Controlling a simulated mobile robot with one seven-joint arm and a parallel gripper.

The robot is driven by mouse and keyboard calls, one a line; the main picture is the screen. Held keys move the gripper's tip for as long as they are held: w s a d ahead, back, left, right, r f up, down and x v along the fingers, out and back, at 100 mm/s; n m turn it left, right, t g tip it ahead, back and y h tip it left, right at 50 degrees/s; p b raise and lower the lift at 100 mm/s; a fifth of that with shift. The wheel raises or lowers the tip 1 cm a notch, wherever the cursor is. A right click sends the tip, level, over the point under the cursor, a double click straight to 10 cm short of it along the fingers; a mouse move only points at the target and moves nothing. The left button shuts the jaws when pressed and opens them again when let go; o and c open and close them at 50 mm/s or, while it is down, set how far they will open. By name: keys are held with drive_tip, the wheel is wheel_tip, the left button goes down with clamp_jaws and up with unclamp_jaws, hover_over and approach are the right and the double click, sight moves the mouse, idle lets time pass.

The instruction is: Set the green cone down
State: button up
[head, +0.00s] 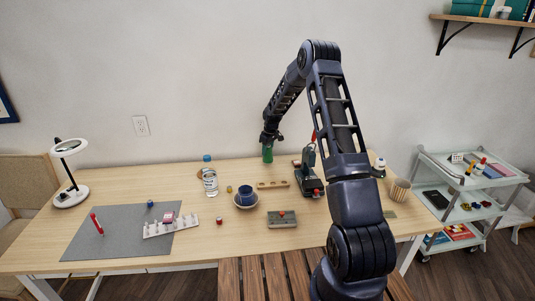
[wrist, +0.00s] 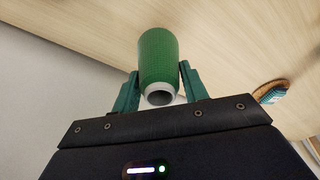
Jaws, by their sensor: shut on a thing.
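The green cone (head: 267,155) is a green spool with a pale inner tube end, held below my gripper (head: 268,138) near the back edge of the table. In the wrist view the green cone (wrist: 158,58) sits between the two green fingers of my gripper (wrist: 158,84), which are shut on its sides. Its pale hollow end faces the camera. I cannot tell from these views whether its far end touches the tabletop.
A grey mat (head: 120,240) lies left. A cart (head: 470,205) stands right.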

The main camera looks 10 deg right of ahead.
drive_tip(key=shift+f, duration=1.1)
drive_tip(key=shift+f, duration=0.1)
drive_tip(key=o, duration=1)
